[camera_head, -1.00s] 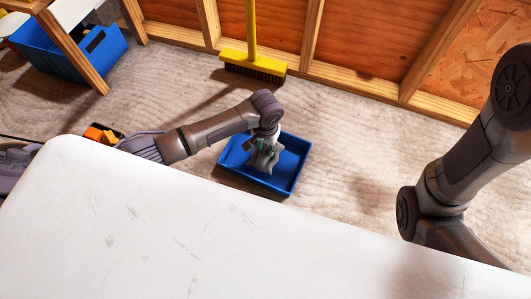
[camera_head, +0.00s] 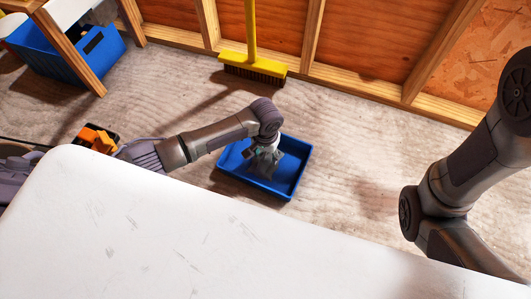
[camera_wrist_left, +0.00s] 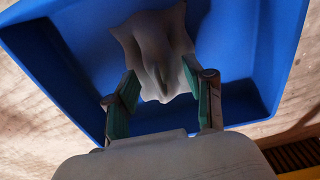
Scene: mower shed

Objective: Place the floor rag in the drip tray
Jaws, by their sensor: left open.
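The blue drip tray (camera_head: 298,178) sits on the floor beyond the white tabletop. It also fills much of the left wrist view (camera_wrist_left: 262,60). My left gripper (camera_head: 262,163) reaches down over the tray, and in the left wrist view its two fingers (camera_wrist_left: 160,78) are apart. The crumpled grey floor rag (camera_wrist_left: 155,42) shows within the tray's outline, beyond and between the fingertips. I cannot tell whether it still touches a finger or rests fully on the tray floor. In the head view the arm partly hides the rag. My right gripper is out of view.
The white tabletop (camera_head: 150,225) fills the foreground. A yellow broom (camera_head: 252,62) stands against the wooden wall. A blue crate (camera_head: 50,55) is under a wooden-legged bench at upper left. An orange and black object (camera_head: 98,138) lies beside my left arm. The floor right of the tray is clear.

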